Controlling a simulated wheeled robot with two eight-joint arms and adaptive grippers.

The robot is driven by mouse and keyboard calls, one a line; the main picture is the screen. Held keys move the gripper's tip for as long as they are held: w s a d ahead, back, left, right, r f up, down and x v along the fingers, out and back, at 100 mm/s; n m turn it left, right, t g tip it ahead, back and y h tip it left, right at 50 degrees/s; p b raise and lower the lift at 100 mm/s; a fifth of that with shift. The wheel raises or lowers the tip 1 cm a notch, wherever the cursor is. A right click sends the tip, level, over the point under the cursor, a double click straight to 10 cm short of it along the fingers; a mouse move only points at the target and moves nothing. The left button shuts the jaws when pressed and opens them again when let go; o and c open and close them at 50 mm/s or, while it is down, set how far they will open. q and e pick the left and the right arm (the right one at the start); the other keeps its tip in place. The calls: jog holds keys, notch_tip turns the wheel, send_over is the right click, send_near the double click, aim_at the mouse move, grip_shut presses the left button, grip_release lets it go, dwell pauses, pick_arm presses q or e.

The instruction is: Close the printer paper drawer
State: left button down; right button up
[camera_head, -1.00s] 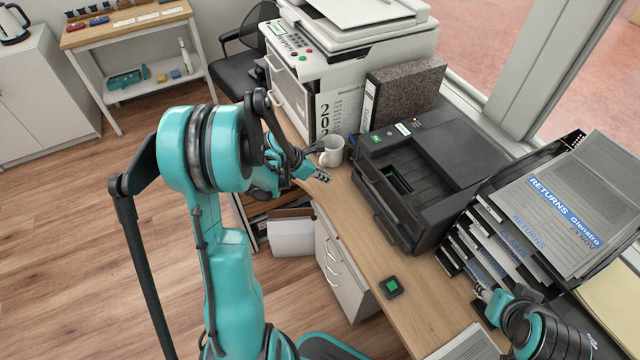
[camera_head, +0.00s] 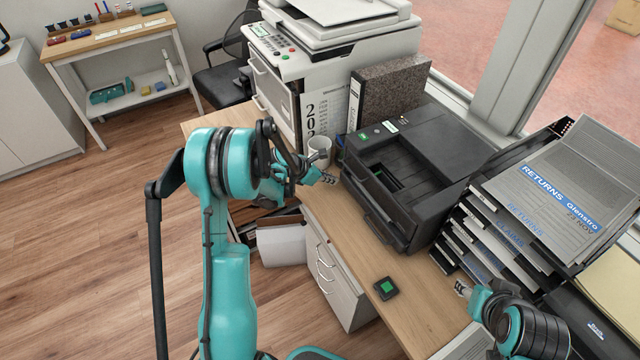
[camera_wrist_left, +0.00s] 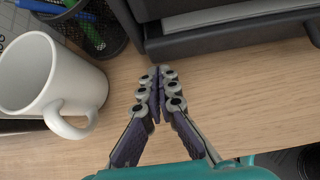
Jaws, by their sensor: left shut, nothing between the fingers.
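The black printer (camera_head: 415,165) stands on the wooden desk. Its paper drawer (camera_head: 376,212) sticks out at the front, toward the desk's near edge. My left gripper (camera_head: 331,179) is shut and empty, low over the desk between the white mug and the printer's front left. In the left wrist view the closed fingertips (camera_wrist_left: 160,72) point at a dark edge of the printer (camera_wrist_left: 215,40), just short of it; I cannot tell whether they touch. My right gripper (camera_head: 463,290) is at the lower right, near the stacked trays; its finger opening is too small to tell.
The white mug (camera_head: 319,152) stands close to my left gripper and shows at the left of the wrist view (camera_wrist_left: 50,80), beside a mesh pen cup (camera_wrist_left: 95,25).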

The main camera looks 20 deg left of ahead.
aim_at(341, 174)
pick_arm(q)
jog(key=shift+w+d, duration=0.3)
jog(key=shift+w, duration=0.1)
jog(key=shift+w+d, duration=0.85)
jog(key=shift+w, duration=0.2)
jog(key=shift+r, duration=0.1)
